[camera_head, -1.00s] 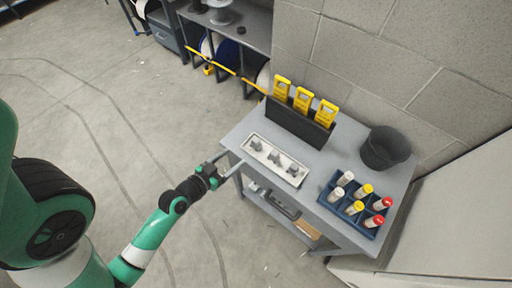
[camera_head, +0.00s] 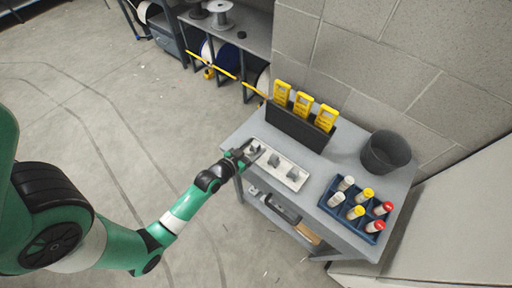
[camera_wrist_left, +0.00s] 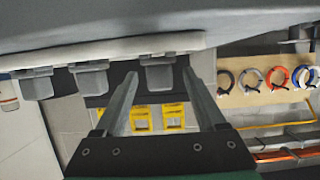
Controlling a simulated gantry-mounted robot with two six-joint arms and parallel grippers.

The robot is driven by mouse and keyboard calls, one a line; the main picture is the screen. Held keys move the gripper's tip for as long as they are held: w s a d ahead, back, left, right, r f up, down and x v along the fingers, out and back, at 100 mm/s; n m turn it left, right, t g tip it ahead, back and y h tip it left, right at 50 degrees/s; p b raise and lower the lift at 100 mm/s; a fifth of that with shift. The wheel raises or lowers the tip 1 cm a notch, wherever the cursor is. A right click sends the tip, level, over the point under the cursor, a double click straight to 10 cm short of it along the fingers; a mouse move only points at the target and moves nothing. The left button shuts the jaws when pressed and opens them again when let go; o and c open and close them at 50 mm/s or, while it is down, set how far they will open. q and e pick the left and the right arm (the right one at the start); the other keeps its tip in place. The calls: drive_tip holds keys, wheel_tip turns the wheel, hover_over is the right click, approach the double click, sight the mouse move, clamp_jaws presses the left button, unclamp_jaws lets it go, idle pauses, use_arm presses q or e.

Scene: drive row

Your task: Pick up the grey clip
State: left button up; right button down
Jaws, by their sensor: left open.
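Three grey clips stand in a row on a white tray (camera_head: 284,167) on the grey table: a left clip (camera_head: 254,147), a middle clip (camera_head: 274,159) and a right clip (camera_head: 293,174). My left gripper (camera_head: 248,153) is open at the left end of the tray, by the left clip. In the left wrist view, which looks upside down, one grey clip (camera_wrist_left: 160,76) shows between the two spread fingers, near the tips. I cannot tell whether the fingers touch it. The other two clips are off to the left there. My right gripper is not in view.
A black holder (camera_head: 298,128) with yellow devices stands behind the tray. A blue rack (camera_head: 343,211) with several capped tubes is to the right, and a dark bin (camera_head: 385,152) stands at the back right. A shelf of spools is at the top.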

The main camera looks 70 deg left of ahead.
use_arm(q)
clamp_jaws()
idle(0.3)
